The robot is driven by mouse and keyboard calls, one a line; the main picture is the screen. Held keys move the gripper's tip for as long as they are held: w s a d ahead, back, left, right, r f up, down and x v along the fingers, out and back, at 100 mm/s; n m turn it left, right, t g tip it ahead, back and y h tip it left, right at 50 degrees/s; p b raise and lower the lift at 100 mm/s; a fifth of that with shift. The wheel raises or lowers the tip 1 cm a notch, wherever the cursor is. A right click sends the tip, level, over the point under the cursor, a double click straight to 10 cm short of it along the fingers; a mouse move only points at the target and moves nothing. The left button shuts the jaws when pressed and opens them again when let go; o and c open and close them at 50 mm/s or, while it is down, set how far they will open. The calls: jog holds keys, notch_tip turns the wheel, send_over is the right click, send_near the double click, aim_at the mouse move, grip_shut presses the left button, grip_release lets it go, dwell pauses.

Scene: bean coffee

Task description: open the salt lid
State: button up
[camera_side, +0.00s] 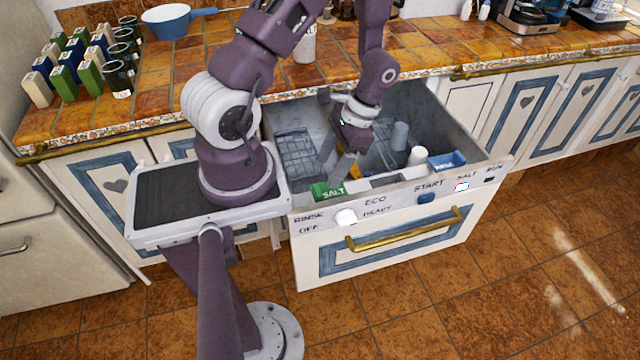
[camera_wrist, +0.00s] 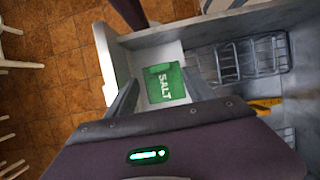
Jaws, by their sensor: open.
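The salt lid is a green square marked SALT (camera_side: 328,191) at the front left rim of the open drawer. It shows face-on in the wrist view (camera_wrist: 166,84), lying flat on a pale surface, and it looks closed. My gripper (camera_side: 336,163) is open above the drawer, a little behind and above the lid. In the wrist view its two fingers (camera_wrist: 163,78) stand on either side of the lid, with nothing between them in their grip. Whether a finger touches the lid cannot be told. The lid's lower edge is close to my gripper's body.
The open drawer (camera_side: 396,228) has a grey rack (camera_side: 297,155), grey and white cylinders (camera_side: 400,137) and a blue-white block (camera_side: 447,160) inside. Its front carries knobs and a brass handle (camera_side: 405,232). The tiled counter (camera_side: 170,95) behind holds boxes, dark glasses and a blue pan (camera_side: 167,22).

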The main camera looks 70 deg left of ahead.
aim_at(317, 190)
jog(key=x, duration=0.6)
jog(key=shift+s+f, duration=0.15)
jog(key=shift+f, duration=0.05)
jog(key=shift+c, duration=0.4)
grip_shut()
